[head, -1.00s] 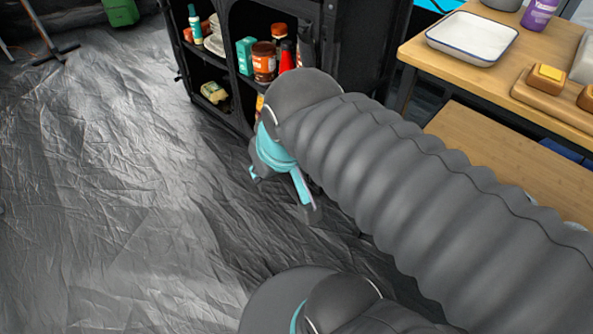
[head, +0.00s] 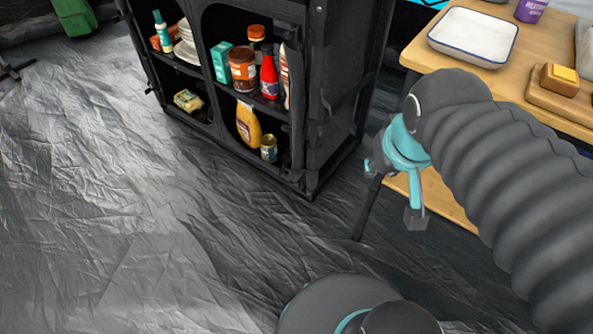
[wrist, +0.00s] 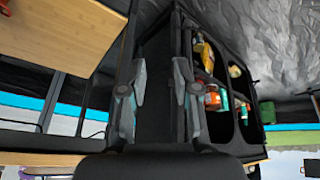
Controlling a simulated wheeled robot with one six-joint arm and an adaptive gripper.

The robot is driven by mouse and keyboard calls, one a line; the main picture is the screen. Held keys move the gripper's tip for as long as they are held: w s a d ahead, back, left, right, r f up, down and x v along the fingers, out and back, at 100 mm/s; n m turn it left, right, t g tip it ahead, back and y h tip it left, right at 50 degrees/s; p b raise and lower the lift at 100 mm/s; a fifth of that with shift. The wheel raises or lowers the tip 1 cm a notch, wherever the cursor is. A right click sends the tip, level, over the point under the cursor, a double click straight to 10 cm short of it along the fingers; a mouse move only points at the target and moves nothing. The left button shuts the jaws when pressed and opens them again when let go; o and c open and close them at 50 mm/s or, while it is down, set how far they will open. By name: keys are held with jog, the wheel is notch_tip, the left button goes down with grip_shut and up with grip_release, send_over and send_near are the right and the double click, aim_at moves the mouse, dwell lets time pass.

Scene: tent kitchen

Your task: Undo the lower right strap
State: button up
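The black fabric cabinet (head: 337,125) stands on the floor with its front shelves open. A small dark strap-like piece (head: 293,176) shows at the lower right of its front; whether it is fastened is too small to tell. My gripper (head: 394,194) hangs to the right of the cabinet, apart from it, in front of the table. In the wrist view my gripper (wrist: 160,97) has its two fingers spread with nothing held between them. The cabinet's dark side (wrist: 163,75) shows beyond the fingers, its shelves to the right.
Bottles, jars and a mustard bottle (head: 248,127) stand on the cabinet shelves. A wooden table (head: 425,52) with a white tray (head: 472,36) and a lower wooden surface (head: 440,197) are at the right.

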jog(key=w+a+f+n+g+h+b, duration=0.2)
jog(key=w+a+f+n+h, duration=0.4)
jog(key=w+f, duration=0.6)
jog(key=w+a+f+n+g+h+b, duration=0.15)
jog(key=w+a+f+n+h, duration=0.25)
jog(key=w+a+f+n, duration=0.8)
jog(key=w+a+f+n+t+h+b, duration=0.1)
jog(key=a+f+t+h, duration=0.1)
jog(key=f, duration=0.4)
jog(key=w+a+f+n+t+h+b, duration=0.1)
jog(key=a+f+t, duration=0.15)
jog(key=f, duration=0.35)
jog(key=n+t, duration=0.6)
jog(key=t, duration=0.1)
send_near(288, 168)
jog(key=x, duration=0.5)
jog(key=shift+w, duration=0.5)
grip_shut()
